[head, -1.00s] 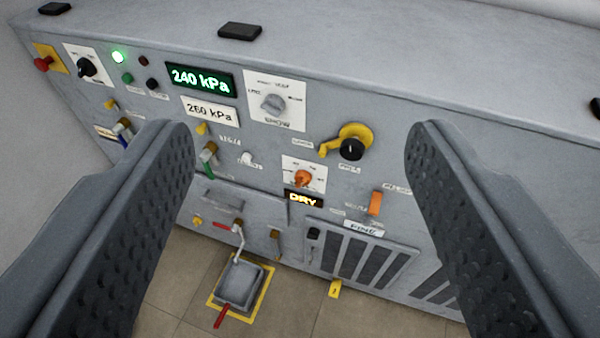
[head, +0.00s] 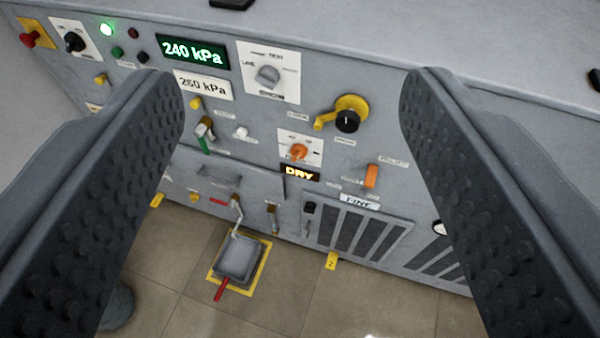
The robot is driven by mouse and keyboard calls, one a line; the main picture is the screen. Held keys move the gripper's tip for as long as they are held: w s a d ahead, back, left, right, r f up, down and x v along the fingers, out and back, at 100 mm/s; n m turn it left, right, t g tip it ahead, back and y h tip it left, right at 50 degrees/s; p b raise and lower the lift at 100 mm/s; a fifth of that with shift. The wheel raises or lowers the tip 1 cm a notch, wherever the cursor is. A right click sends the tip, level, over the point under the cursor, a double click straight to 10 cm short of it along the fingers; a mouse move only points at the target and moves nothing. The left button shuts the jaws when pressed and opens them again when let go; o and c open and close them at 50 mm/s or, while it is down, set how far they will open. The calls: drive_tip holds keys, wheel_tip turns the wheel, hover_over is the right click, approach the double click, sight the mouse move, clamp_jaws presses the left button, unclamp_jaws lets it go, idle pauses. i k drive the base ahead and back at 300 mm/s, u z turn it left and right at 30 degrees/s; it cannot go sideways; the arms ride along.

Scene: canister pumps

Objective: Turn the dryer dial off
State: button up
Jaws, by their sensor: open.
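The dryer dial appears to be the small orange knob (head: 299,152) on a white plate, in the middle of the grey panel. A lit display (head: 300,174) reading DRY sits just below it. The plate's small lettering is too blurred to read. My gripper (head: 292,90) is open, with one dark, studded finger at each side of the view. The dial shows between the fingers, apart from both, and nothing is held.
Near the dial are a black knob with a yellow lever (head: 346,120), a grey selector (head: 267,76), an orange switch (head: 371,176) and a green-handled valve (head: 204,135). A pressure display (head: 192,51) reads 240 kPa. A grey pedal (head: 240,260) stands on the tiled floor below.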

sight(298, 151)
drive_tip(key=u, duration=1.75)
drive_tip(key=k, duration=1.6)
drive_tip(key=z, duration=1.35)
drive_tip(key=i, duration=0.5)
drive_tip(key=z, duration=0.05)
